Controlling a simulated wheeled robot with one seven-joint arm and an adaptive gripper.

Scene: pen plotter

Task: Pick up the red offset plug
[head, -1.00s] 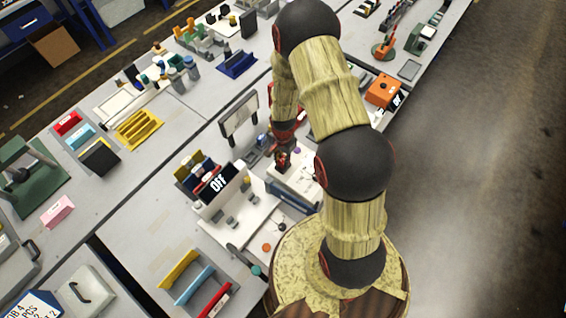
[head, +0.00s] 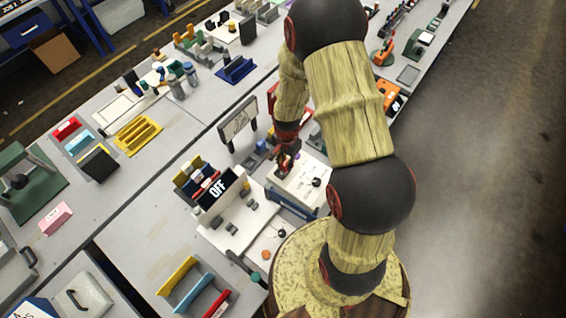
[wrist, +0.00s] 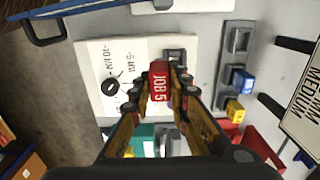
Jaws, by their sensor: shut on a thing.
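The red offset plug (wrist: 158,82), a small red block lettered "JOB 5", sits between my fingertips in the wrist view. My gripper (wrist: 160,92) is shut on it from both sides. Beyond the plug are a white panel (wrist: 95,60) with a black knob and minute marks, and a grey socket piece (wrist: 175,56) at its right. The plug's far end is hidden, so I cannot tell whether it is clear of the panel. In the head view my gripper (head: 285,163) is over the panel; the plug is too small to make out there.
Blue (wrist: 243,82) and yellow (wrist: 235,110) plugs stand on grey holders right of the panel. A "MEDIUM" sign (wrist: 304,103) stands further right. In the head view an "OFF" display unit (head: 217,190) stands left of my gripper.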

